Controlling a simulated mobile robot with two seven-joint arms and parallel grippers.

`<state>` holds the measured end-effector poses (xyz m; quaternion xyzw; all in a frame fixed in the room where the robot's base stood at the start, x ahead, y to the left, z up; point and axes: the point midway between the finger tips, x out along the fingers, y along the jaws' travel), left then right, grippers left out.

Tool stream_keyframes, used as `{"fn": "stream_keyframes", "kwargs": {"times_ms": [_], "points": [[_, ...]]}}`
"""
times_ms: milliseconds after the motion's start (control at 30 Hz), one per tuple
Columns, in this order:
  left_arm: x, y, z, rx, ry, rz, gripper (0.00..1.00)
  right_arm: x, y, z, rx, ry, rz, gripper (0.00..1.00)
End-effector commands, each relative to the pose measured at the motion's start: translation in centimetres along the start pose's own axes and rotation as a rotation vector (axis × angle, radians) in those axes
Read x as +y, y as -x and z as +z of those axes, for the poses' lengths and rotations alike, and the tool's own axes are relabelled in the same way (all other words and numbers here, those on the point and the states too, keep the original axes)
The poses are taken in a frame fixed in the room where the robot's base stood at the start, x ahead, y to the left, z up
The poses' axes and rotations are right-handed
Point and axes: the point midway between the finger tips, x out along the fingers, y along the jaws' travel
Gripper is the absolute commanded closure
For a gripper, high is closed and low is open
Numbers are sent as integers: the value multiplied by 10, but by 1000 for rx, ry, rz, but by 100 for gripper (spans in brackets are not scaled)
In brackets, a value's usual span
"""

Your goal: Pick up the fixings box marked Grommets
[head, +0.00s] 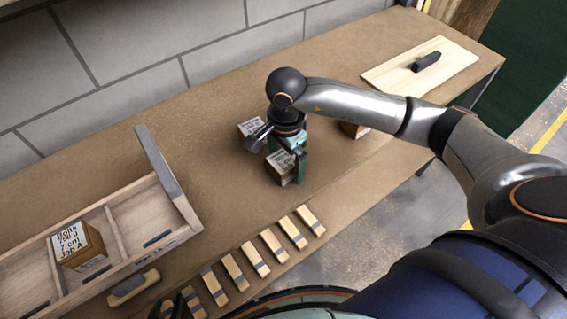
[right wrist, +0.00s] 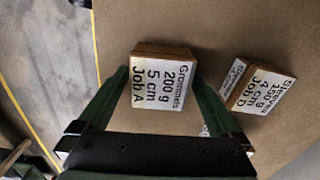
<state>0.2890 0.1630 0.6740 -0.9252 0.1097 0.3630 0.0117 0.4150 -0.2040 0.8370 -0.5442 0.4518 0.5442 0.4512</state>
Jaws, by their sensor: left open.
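The fixings box marked Grommets (right wrist: 162,82) is wooden with a white label reading 200 g, 5 cm, Job A. It is between the fingers of my right gripper (right wrist: 162,78) in the right wrist view. The fingers lie close along both sides; I cannot tell whether they press on it. In the head view the box (head: 280,163) is beside a green finger of the right gripper (head: 287,158), over the brown bench. I cannot tell whether it is lifted. My left gripper (head: 172,304) shows only as dark fingers at the bottom left, open.
A Sleeves box (right wrist: 258,84) stands close to the right gripper; another box (head: 354,130) is partly behind my right arm. A divided wooden tray (head: 118,232) holds a Bolts box (head: 78,245). Several wooden strips (head: 233,270) line the front edge. A board with a handle (head: 440,62) lies back right.

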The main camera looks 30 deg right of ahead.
Motion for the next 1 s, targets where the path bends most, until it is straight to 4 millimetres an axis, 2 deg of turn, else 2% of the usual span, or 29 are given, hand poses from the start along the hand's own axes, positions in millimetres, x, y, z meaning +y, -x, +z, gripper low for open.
{"fn": "stream_keyframes", "kwargs": {"times_ms": [67,767,1000], "points": [[0,0,0,0,0,-1,50,0,0,0,0,0,0,10],[0,0,0,0,0,0,50,0,1,0,-1,0,-1,89],[0,0,0,1,1,0,50,-1,2,0,-1,0,-2,91]]}}
